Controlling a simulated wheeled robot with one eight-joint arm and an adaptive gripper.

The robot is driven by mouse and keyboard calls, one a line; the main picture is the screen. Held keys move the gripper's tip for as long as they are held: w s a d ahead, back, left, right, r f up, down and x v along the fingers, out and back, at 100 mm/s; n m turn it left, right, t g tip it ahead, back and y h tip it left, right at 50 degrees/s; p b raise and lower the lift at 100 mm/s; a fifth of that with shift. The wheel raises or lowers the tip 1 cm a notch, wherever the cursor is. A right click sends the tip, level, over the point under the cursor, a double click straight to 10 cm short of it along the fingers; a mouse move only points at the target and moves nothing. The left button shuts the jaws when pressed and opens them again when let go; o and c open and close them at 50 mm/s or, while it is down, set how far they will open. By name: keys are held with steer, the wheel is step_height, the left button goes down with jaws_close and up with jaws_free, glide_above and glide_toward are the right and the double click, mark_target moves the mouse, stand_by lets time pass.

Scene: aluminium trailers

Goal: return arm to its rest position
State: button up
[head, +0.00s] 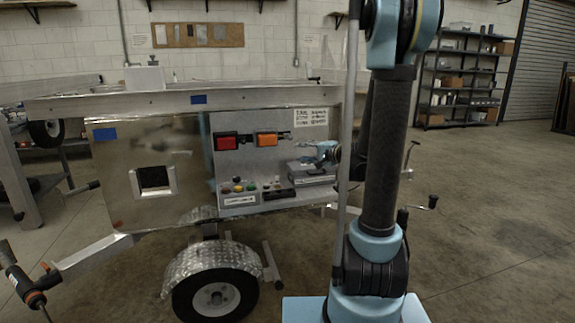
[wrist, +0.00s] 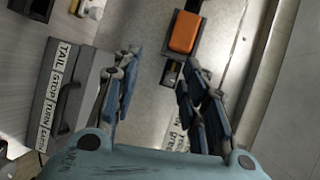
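My arm (head: 384,150) stands at the right of centre in the head view, its far end bent toward the trailer's side panel. My gripper (head: 320,153) shows small there, just above a grey case and in front of the panel. In the wrist view my gripper (wrist: 162,72) has its two dark blue fingers apart, with nothing held between them. An orange lamp (wrist: 186,32) is beyond the fingertips in that view. The grey case (wrist: 78,95), labelled TAIL, STOP, TURN, lies left of the fingers. I cannot tell how far the fingers are from the panel.
The trailer (head: 160,100) carries a red lamp (head: 227,141) and an orange lamp (head: 267,139) on its panel. Below them is a tray (head: 238,200) with coloured pieces. Its wheel (head: 215,300) is at lower front. A shelf rack (head: 462,80) stands far back right. The floor at right is clear.

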steer(key=s+d+f+n+g+h, duration=0.1)
steer(key=s+f+n+g+h, duration=0.15)
steer(key=s, duration=0.65)
steer(key=s+d+f+n+g+h, duration=0.2)
steer(key=s+f+g, duration=0.15)
steer(key=s, duration=0.55)
steer(key=s+d+f+n+g+h, duration=0.1)
steer(key=s+f+n+g+h, duration=0.2)
steer(key=s, duration=0.6)
steer(key=s+d+f+n+h, duration=0.1)
steer(key=s+d+f+h, duration=0.2)
steer(key=s+d+f, duration=0.2)
steer(key=s+d, duration=0.2)
steer(key=s, duration=0.2)
steer(key=shift+s+d, duration=0.2)
steer(key=shift+s, duration=0.05)
steer(key=shift+n+h, duration=0.25)
steer(key=shift+w+f, duration=0.2)
steer(key=shift+w, duration=0.25)
